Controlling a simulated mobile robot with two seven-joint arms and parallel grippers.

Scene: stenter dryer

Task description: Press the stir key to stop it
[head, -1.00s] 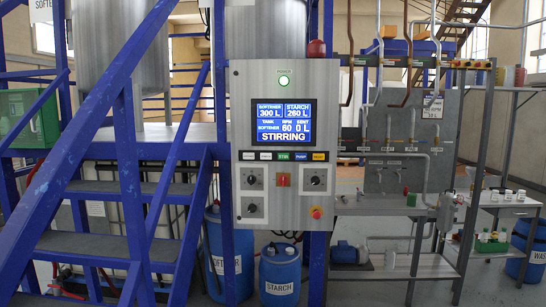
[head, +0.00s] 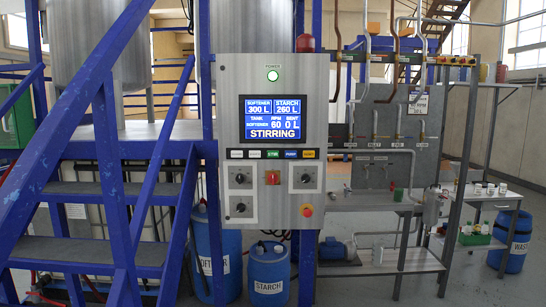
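The control panel (head: 228,110) stands upright ahead of me, a little left of the middle in the head view. Its lit screen (head: 272,118) reads softener 300 L, starch 260 L, tank softener, rpm 60, sent 0 L and STIRRING. Below the screen is a row of coloured keys; the green stir key (head: 272,154) is in the middle, between white keys on its left and a blue and an orange key on its right. Neither of my grippers shows in the head view.
Blue stairs (head: 90,188) stand left, blue drums (head: 269,272) below, a pipe rack (head: 388,140) right.

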